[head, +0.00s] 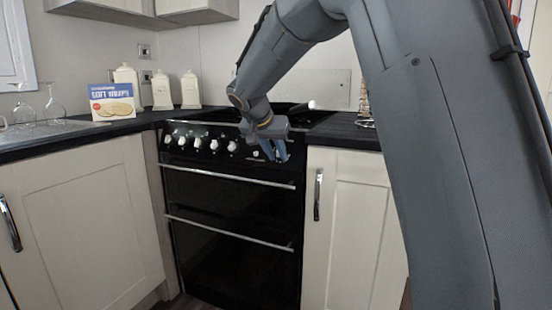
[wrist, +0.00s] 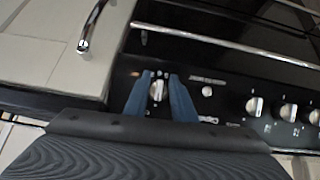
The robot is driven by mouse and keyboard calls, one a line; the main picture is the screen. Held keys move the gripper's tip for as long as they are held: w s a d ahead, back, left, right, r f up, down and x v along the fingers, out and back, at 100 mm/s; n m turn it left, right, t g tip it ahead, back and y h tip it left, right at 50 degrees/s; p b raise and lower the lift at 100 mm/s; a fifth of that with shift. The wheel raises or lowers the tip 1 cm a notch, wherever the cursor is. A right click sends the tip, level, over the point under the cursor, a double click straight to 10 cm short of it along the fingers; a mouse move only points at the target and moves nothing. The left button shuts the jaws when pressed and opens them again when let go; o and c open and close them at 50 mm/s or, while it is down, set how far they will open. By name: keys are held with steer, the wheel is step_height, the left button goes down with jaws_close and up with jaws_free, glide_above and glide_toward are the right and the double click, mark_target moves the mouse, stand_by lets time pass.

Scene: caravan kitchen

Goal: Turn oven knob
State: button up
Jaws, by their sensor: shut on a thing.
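The black oven (head: 225,232) stands between pale cabinets, with a row of white and silver knobs (head: 198,143) along its upper front panel. My gripper (head: 276,152) is at the right end of that panel in the head view. In the wrist view the two blue fingers of my gripper (wrist: 160,82) are on either side of one oven knob (wrist: 157,90), closed on it. My gripper and wrist partly hide the right part of the panel in the head view. In the wrist view, several other knobs (wrist: 255,106) sit beside it to the right, clear of the fingers.
Two oven door handles (head: 228,176) run across the front below the panel. A cabinet handle (head: 318,195) stands close to the right of the oven. Canisters (head: 161,92), a wraps box (head: 112,103) and upturned glasses (head: 54,104) are on the left worktop.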

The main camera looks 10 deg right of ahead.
stand_by(0.3)
steer(key=o, duration=1)
steer(key=shift+r, duration=0.1)
steer(key=p+v, duration=0.1)
steer(key=v, duration=0.6)
steer(key=shift+s+r, duration=0.15)
steer(key=shift+s, duration=0.05)
steer(key=shift+a, duration=0.2)
